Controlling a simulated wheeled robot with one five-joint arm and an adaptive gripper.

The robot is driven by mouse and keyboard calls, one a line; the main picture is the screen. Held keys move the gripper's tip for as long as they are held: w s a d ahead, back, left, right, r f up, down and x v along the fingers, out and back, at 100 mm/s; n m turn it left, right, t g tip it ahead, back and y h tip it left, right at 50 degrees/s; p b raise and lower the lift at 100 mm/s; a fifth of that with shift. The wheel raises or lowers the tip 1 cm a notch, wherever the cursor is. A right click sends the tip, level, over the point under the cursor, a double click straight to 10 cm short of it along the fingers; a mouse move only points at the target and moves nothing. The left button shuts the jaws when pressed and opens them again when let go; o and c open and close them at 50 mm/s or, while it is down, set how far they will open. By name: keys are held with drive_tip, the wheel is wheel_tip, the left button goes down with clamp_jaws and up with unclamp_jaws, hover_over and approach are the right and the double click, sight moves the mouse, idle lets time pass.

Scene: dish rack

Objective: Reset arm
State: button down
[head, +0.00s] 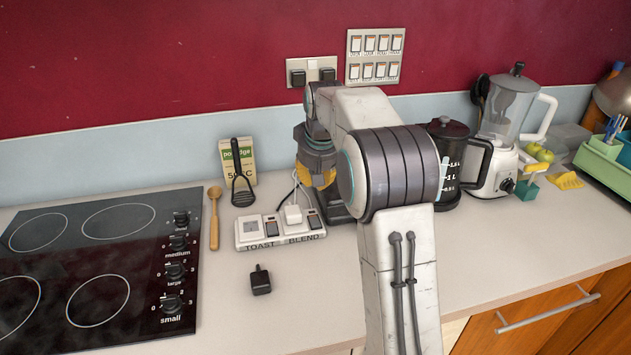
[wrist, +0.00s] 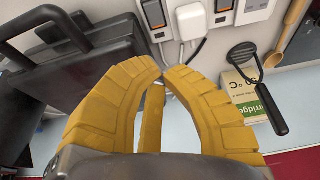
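My arm reaches from the bottom of the head view toward the back wall and bends down at its far end. My gripper (head: 315,178) has yellow fingers and hangs just behind the socket strip (head: 250,234). In the wrist view my gripper (wrist: 164,72) has its fingertips drawn together, with nothing seen between them. The socket strip also shows in the wrist view (wrist: 222,14), just beyond the fingertips, with a white plug (wrist: 191,22) in it. Part of the gripper is hidden by my arm in the head view.
A dark appliance (wrist: 60,75) stands close beside the fingers. A porridge box (head: 246,160) and black masher (head: 241,188) lean at the wall. A black plug (head: 260,280) lies in front, the hob (head: 95,262) is left, a blender (head: 505,125) right.

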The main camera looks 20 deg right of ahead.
drive_tip(key=shift+w, duration=0.15)
drive_tip(key=s+f+g, duration=0.1)
drive_tip(key=s+f, duration=0.1)
drive_tip(key=s, duration=0.1)
drive_tip(key=s+a+f+g, duration=0.1)
drive_tip(key=s+f, duration=0.2)
drive_tip(key=s, duration=0.1)
drive_tip(key=s+a+f+g, duration=0.1)
drive_tip(key=s+f, duration=0.2)
drive_tip(key=shift+s+a+f+y, duration=0.2)
drive_tip(key=shift+s+y, duration=0.05)
drive_tip(key=shift+y, duration=0.05)
drive_tip(key=s+a+r+t, duration=0.1)
drive_tip(key=s+a+r, duration=0.1)
drive_tip(key=s, duration=0.5)
drive_tip(key=s+a+r+n+t, duration=0.1)
drive_tip(key=s+a, duration=0.3)
drive_tip(key=s, duration=0.4)
drive_tip(key=s+a+r+n, duration=0.1)
drive_tip(key=s+a+r, duration=0.2)
drive_tip(key=s, duration=0.4)
drive_tip(key=shift+s+r+t, duration=0.2)
drive_tip(key=shift+s+t, duration=0.2)
